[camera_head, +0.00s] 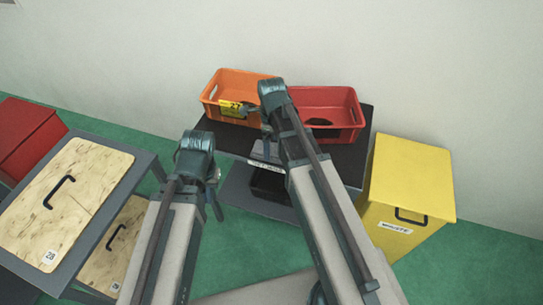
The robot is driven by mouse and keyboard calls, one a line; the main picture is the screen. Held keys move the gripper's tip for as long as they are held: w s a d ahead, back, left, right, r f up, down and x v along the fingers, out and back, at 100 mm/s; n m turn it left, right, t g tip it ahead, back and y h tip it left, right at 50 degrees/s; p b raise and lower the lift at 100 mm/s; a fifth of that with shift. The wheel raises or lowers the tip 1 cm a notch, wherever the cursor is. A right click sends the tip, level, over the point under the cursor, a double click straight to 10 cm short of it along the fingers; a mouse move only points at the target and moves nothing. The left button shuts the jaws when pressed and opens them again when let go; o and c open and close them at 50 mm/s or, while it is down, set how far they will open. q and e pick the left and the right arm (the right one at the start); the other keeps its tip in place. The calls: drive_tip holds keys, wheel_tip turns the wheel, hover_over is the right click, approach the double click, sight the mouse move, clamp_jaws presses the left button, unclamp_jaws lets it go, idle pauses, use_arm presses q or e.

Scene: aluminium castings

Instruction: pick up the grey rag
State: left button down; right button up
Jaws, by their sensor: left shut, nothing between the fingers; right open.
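I cannot make out a grey rag for certain. A small dark shape (320,123) lies in the red crate (345,100), too small to name. A small grey patch (262,151) shows by the front edge of the dark table, partly behind my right arm; I cannot tell what it is. My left gripper (217,207) is shut and empty, low in front of the table's left side. My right gripper (246,110) is open, over or in front of the orange crate (215,85); its fingers are small and partly hidden by my wrist.
The dark table (225,138) carries both crates against the wall. A black bin (268,186) sits on its lower shelf. A yellow waste bin (410,180) stands to the right. A cabinet with wooden panels (75,190) and a red box (25,135) stand left. Green floor shows between.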

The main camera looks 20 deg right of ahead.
wheel_tip(320, 180, down, 2)
drive_tip(key=shift+f+b, duration=0.15)
drive_tip(key=shift+b, duration=0.5)
use_arm(q)
wheel_tip(320, 180, down, 2)
drive_tip(key=shift+f, duration=0.1)
use_arm(e)
drive_tip(key=c, duration=1.1)
